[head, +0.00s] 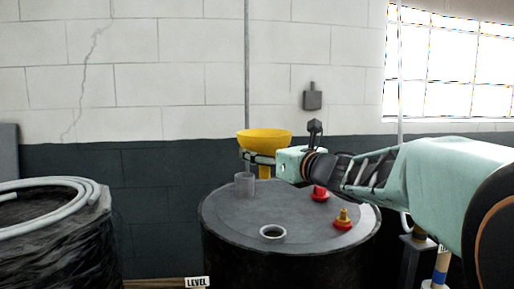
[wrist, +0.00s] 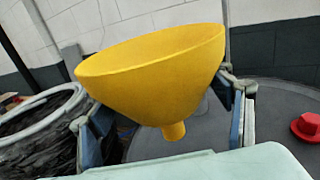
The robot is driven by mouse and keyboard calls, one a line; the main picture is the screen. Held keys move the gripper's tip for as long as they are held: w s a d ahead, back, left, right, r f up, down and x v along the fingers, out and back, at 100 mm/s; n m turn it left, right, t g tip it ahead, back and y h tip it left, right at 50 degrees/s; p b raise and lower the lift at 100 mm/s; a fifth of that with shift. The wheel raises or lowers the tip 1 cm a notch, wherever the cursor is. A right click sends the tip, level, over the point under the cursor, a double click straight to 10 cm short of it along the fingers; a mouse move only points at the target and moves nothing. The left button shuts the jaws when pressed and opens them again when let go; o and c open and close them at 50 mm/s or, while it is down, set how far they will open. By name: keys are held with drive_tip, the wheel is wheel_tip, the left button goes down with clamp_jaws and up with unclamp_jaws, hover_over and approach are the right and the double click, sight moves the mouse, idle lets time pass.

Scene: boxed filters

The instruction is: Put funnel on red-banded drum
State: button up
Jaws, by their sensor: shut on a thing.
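A yellow funnel (head: 264,138) is held upright, wide mouth up and spout down. My gripper (head: 259,157) is shut on it, with one finger on each side of the cone in the wrist view (wrist: 165,120). The funnel (wrist: 155,75) looks slightly tilted there. A black drum (head: 290,262) with a dark grey lid (head: 225,215) stands below. The spout appears over the back part of the lid; I cannot tell the exact gap. On the lid are an open pale-rimmed port (head: 272,233) and a grey cup-like tube (head: 245,185). No red band shows on the visible drum side.
A red cap (head: 320,194) and a red-and-brass fitting (head: 343,219) stand on the lid's right side. A wrapped black drum with a coiled grey hose (head: 50,190) is at left. A block wall is behind. A LEVEL tag (head: 197,282) is at the bottom.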

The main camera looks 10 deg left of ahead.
drive_tip(key=s+d+f+b, duration=0.1)
drive_tip(key=f, duration=0.1)
drive_tip(key=s+d+f+b, duration=0.1)
drive_tip(key=s+f, duration=0.1)
drive_tip(key=s+f+b, duration=0.2)
drive_tip(key=shift+s+d+f, duration=0.25)
drive_tip(key=shift+d, duration=0.15)
drive_tip(key=shift+f+b, duration=1.15)
drive_tip(key=shift+f, duration=1.2)
drive_tip(key=shift+b, duration=0.9)
drive_tip(key=shift+f+b, duration=2.5)
drive_tip(key=shift+b, duration=1)
drive_tip(key=o, duration=1.4)
drive_tip(key=shift+o, duration=0.2)
drive_tip(key=shift+r, duration=0.1)
